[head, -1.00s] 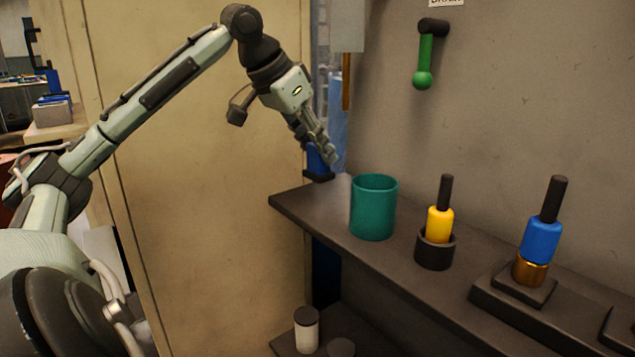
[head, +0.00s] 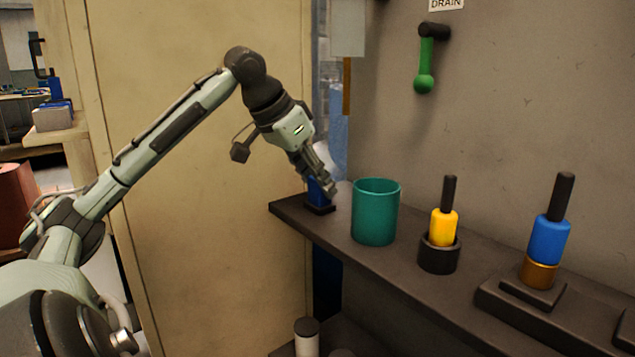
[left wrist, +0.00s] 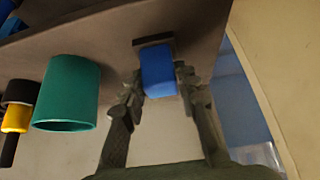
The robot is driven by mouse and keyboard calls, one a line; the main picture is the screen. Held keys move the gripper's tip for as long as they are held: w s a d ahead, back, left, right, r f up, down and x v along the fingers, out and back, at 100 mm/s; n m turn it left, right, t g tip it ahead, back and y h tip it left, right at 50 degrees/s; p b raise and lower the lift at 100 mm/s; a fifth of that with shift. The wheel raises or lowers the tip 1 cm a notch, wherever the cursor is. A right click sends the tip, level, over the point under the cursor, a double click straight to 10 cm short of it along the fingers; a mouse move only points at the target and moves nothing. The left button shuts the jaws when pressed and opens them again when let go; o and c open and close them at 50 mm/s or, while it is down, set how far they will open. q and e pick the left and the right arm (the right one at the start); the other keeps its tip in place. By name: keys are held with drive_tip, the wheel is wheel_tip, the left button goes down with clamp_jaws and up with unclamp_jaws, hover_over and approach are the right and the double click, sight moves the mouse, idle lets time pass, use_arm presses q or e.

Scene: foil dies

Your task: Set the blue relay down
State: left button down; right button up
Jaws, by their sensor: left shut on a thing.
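The blue relay (head: 316,191) is a small blue block on a dark flat base, at the far left end of the dark shelf (head: 390,270). My left gripper (head: 326,186) is shut on it from above. In the left wrist view the relay (left wrist: 158,72) sits between the two fingers (left wrist: 160,100), with its dark base against the shelf surface. The base appears to touch the shelf, though I cannot fully tell whether it bears weight. My right gripper is not in view.
A teal cup (head: 375,212) stands just right of the relay. Farther right are a yellow-bodied tool (head: 443,228) in a dark holder and a blue-handled tool (head: 549,240) on a raised block. A green lever (head: 425,70) hangs on the wall. A beige cabinet (head: 210,210) stands left of the shelf.

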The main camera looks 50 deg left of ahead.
use_arm(q)
drive_tip(key=c, duration=1.1)
unclamp_jaws()
drive_tip(key=shift+c, duration=0.2)
